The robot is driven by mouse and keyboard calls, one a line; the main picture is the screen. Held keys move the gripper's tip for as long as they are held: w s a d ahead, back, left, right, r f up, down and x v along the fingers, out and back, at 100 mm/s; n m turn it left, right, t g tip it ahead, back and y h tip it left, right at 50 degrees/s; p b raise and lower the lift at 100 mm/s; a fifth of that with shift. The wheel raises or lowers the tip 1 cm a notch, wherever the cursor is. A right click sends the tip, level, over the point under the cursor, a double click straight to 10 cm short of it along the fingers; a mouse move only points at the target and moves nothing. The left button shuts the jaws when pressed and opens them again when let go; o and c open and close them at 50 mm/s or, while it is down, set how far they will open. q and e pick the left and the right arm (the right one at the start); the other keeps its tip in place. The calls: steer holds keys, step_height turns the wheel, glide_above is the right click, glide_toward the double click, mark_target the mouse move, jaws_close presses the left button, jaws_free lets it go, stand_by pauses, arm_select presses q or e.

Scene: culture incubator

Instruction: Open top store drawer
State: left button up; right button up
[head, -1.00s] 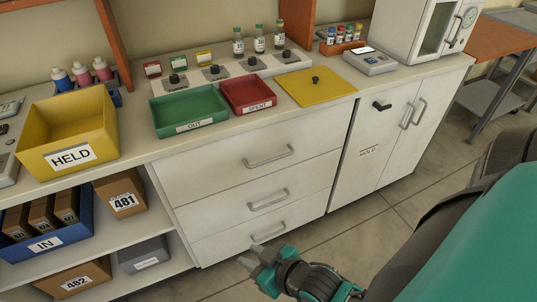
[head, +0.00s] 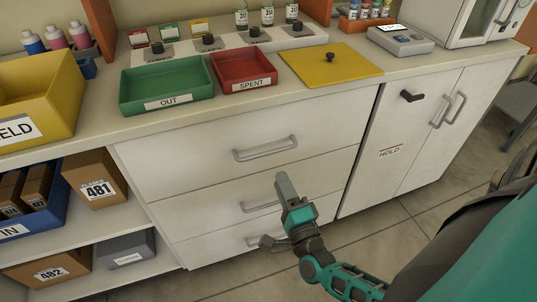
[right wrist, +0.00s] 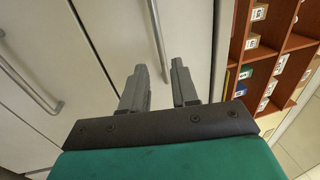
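The top drawer (head: 190,152) is the uppermost of three white drawers under the counter. It is shut, with a silver bar handle (head: 265,150) across its front. The middle drawer (head: 205,212) and bottom drawer (head: 205,247) are also shut. My right gripper (head: 276,210) is in front of the lower drawers, below the top handle and apart from it. Its fingers are spread with nothing between them. In the right wrist view the right gripper (right wrist: 158,78) faces white fronts with bar handles, one (right wrist: 157,40) just beyond the fingers. My left gripper is not in view.
On the counter are a green OUT tray (head: 168,103), a red SPENT tray (head: 245,85) and a yellow plate (head: 330,70). The HOLD cabinet (head: 390,170) is shut at the right. Open shelves (head: 115,226) with boxes are at the left.

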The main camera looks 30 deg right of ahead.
mark_target(268, 153)
steer(key=x, duration=1)
steer(key=shift+w+b, duration=0.1)
steer(key=shift+b, duration=0.2)
jaws_close()
